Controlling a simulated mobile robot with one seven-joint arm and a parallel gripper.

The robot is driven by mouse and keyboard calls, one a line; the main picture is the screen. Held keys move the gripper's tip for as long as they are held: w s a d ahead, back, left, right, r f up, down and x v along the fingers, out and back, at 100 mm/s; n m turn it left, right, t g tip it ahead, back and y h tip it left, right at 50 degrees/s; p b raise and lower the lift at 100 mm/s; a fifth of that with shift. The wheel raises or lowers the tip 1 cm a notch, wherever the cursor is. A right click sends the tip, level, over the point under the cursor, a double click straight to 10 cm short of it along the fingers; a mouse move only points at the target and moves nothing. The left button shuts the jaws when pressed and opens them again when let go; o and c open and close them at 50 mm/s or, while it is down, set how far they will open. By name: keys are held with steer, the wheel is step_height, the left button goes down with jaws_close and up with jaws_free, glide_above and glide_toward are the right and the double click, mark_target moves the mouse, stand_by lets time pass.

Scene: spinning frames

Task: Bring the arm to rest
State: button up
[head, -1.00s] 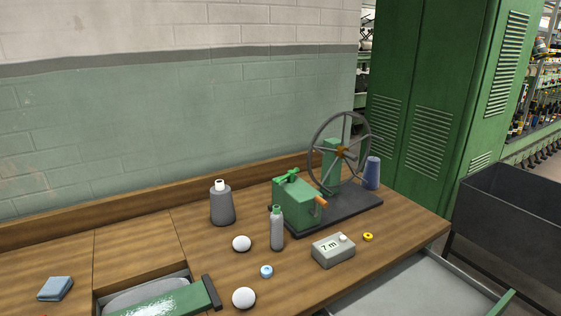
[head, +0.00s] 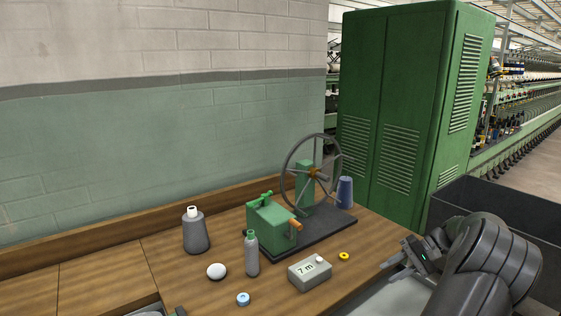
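My arm, dark grey and bent, is in the lower right of the head view. My gripper (head: 389,271) is at its left end, over the right front edge of the wooden bench (head: 190,290). Its two small fingers point left and look apart, with nothing seen between them. It is to the right of the yellow ring (head: 344,256) and the grey box marked "7 m" (head: 309,275), apart from both.
On the bench stand a green winding device with a spoked wheel (head: 311,173), a blue cone (head: 344,192), grey bottles (head: 195,234) (head: 252,256), a white ball (head: 216,271) and a blue-white cap (head: 243,299). A green cabinet (head: 400,110) and a dark bin (head: 520,215) are at right.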

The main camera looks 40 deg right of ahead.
steer(key=w+a+r+n+g+h, duration=0.2)
steer(key=w+a+r, duration=0.2)
steer(key=a, duration=0.5)
steer(key=w+a+r+n+g+h, duration=0.1)
steer(key=w+a+r, duration=0.25)
steer(key=a, duration=0.55)
steer(key=w+a+r+n+g+h, duration=0.25)
steer(key=w+a, duration=0.25)
steer(key=a, duration=0.4)
steer(key=s+a+r+n+t+h, duration=0.1)
steer(key=s+a+r, duration=0.1)
steer(key=a, duration=0.5)
steer(key=s+a+r+n+h, duration=0.1)
steer(key=a+r+h, duration=0.1)
steer(key=a, duration=0.5)
steer(key=s+a+n+t, duration=0.4)
steer(key=s+a, duration=0.6)
steer(key=shift+s+a+f, duration=0.15)
steer(key=shift+a+f, duration=0.05)
steer(key=shift+a, duration=0.15)
